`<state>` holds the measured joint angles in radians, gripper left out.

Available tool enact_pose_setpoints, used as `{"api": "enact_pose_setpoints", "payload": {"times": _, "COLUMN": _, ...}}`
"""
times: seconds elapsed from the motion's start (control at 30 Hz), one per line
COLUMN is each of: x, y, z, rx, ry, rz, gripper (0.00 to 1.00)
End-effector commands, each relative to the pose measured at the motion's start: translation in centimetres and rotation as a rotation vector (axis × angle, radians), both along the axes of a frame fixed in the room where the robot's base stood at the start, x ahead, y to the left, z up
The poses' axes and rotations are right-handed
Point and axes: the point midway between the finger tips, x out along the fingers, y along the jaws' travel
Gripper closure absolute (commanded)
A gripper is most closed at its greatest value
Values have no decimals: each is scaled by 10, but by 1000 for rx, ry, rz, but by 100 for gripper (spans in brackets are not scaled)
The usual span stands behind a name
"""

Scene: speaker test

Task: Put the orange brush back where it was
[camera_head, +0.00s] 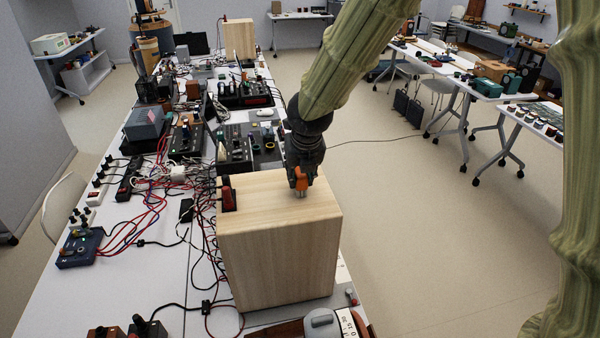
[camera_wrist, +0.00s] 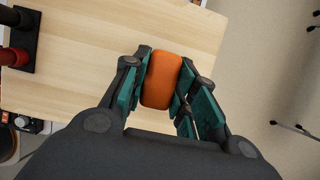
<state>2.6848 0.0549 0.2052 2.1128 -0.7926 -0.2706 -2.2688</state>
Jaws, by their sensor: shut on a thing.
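The orange brush (camera_head: 301,180) is between the fingers of my gripper (camera_head: 297,176), over the top of a light wooden box. Its lower end is at or just above the box top; I cannot tell whether it touches. In the wrist view the orange block-like top of the brush (camera_wrist: 161,80) sits between the two teal-padded fingers of my gripper (camera_wrist: 160,88), which are shut on it. The wooden box top (camera_wrist: 105,50) lies below it. In the head view the wooden box (camera_head: 275,255) stands on the white table.
Red and black terminals (camera_head: 228,197) stand on the box's left edge. The white table (camera_head: 150,275) is crowded with cables, a blue box (camera_head: 80,248) and black electronic devices (camera_head: 235,148). Open floor (camera_head: 430,240) lies right of the box. The box top is otherwise bare.

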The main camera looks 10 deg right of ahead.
Motion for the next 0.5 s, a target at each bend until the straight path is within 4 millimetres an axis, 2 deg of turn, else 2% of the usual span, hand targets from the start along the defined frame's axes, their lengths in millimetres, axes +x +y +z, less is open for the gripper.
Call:
{"api": "enact_pose_setpoints", "payload": {"times": 0.2, "x": 0, "y": 0, "z": -3, "rx": 0, "ry": 0, "rz": 0, "gripper": 98}}
{"api": "enact_pose_setpoints", "payload": {"times": 0.23, "x": 0, "y": 0, "z": -3, "rx": 0, "ry": 0, "rz": -1, "gripper": 68}}
{"api": "enact_pose_setpoints", "payload": {"times": 0.3, "x": 0, "y": 0, "z": -2, "rx": 0, "ry": 0, "rz": 0, "gripper": 56}}
{"api": "enact_pose_setpoints", "payload": {"times": 0.33, "x": 0, "y": 0, "z": -2, "rx": 0, "ry": 0, "rz": 0, "gripper": 51}}
{"api": "enact_pose_setpoints", "payload": {"times": 0.5, "x": 0, "y": 0, "z": -2, "rx": 0, "ry": 0, "rz": 0, "gripper": 51}}
